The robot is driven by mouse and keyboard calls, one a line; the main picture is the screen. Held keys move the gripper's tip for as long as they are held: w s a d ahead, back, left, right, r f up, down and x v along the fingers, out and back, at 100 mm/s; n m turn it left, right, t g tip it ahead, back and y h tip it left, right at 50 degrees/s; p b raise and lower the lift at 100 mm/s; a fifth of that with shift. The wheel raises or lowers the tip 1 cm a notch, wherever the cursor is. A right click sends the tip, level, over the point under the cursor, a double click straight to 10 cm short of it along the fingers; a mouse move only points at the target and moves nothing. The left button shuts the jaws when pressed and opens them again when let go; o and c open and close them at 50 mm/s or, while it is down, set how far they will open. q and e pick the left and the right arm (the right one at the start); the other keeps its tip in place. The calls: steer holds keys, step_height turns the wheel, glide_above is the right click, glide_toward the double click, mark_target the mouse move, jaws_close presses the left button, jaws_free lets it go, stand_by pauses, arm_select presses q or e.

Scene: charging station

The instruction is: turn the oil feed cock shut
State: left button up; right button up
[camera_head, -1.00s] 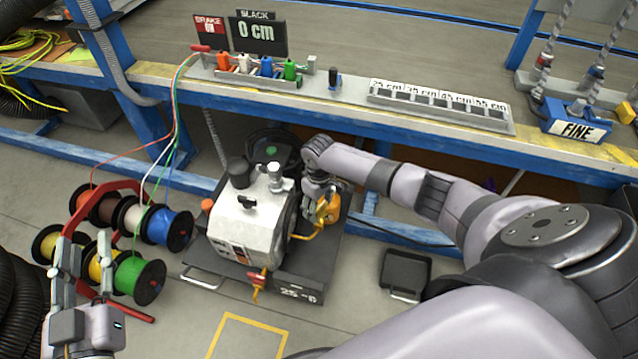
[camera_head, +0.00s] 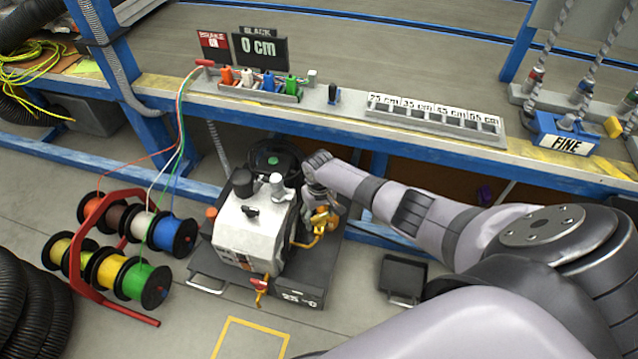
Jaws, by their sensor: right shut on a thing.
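A white machine (camera_head: 240,232) with dark caps on top stands on a dark wheeled base (camera_head: 302,282) on the floor. A yellow-orange fitting (camera_head: 322,222) with a bent yellow pipe is on its right side. A small red and yellow cock (camera_head: 260,286) is low on its front. I cannot tell which of these is the oil feed cock. My right gripper (camera_head: 318,206) comes down at the machine's right side and is shut on the yellow-orange fitting; its fingertips are partly hidden. My left gripper is out of view.
A red rack of cable spools (camera_head: 110,250) stands to the left. The workbench edge (camera_head: 400,140) runs behind the machine, above my right forearm. A small black box (camera_head: 403,278) lies on the floor at right. A yellow-outlined floor patch (camera_head: 250,342) in front is clear.

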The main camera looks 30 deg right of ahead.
steer(key=shift+a+r+m, duration=0.1)
steer(key=shift+r+m, duration=0.05)
steer(key=shift+m, duration=0.15)
steer(key=m+p, duration=0.2)
steer(key=m, duration=0.1)
steer(key=shift+w, duration=0.1)
steer(key=m+p, duration=0.1)
steer(key=m, duration=0.2)
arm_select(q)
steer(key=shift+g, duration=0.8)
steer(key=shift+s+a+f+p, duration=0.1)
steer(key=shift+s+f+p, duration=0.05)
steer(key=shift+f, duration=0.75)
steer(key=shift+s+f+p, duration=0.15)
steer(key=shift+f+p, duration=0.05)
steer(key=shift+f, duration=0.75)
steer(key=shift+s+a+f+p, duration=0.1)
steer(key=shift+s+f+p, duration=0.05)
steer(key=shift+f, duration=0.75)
arm_select(e)
steer(key=shift+m, duration=0.9)
steer(key=o, duration=1.1)
steer(key=shift+o, duration=0.2)
step_height(320, 180, up, 12)
